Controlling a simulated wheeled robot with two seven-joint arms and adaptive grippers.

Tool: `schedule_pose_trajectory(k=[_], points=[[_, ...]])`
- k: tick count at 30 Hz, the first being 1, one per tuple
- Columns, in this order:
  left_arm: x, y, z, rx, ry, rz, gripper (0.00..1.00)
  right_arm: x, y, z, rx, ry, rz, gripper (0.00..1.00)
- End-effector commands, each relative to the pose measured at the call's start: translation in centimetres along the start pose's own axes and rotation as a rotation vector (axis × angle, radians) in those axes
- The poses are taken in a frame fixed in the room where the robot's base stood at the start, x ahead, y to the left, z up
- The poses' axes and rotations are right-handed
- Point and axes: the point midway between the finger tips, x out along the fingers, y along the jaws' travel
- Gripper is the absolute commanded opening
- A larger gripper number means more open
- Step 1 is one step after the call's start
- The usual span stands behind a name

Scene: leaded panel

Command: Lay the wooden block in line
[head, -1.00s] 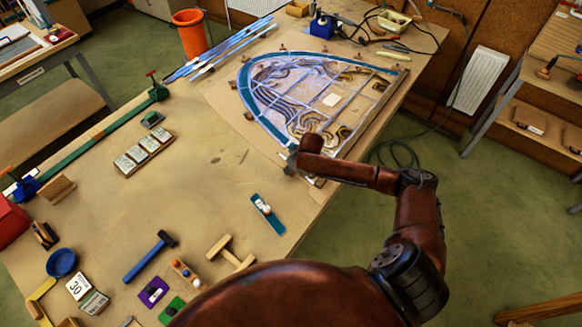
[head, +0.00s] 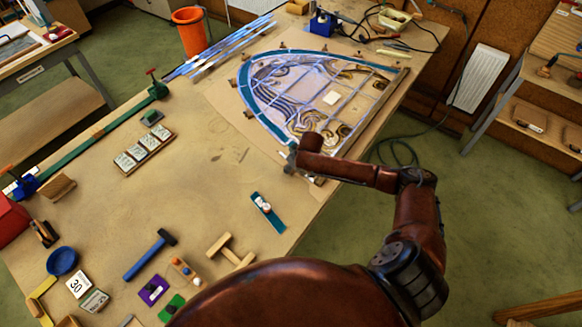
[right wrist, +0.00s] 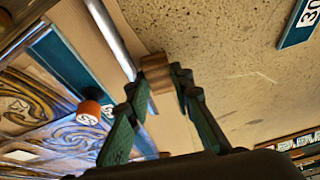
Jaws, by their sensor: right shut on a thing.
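My right gripper (right wrist: 160,92) is shut on a small wooden block (right wrist: 156,70) in the right wrist view. The block lies against or close to the grey strip along the panel's edge; I cannot tell whether it touches. In the head view my right gripper (head: 291,159) is at the near corner of the leaded panel (head: 331,98), and the block is hidden or too small to make out there. The panel has a teal border, swirled glass and grey lead lines. My left gripper is not in view.
Several small brown blocks, one at the left (head: 248,115), stand around the panel. An orange round piece (right wrist: 88,111) is near my fingers. The middle of the table is clear.

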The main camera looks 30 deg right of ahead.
Motion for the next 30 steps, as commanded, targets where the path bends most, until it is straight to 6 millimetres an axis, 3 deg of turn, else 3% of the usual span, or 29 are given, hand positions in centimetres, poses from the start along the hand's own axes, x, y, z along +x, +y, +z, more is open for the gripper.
schedule_pose_trajectory(k=[30], points=[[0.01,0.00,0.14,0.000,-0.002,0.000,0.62,0.89,-0.02,0.37,0.000,0.001,0.000,0.07]])
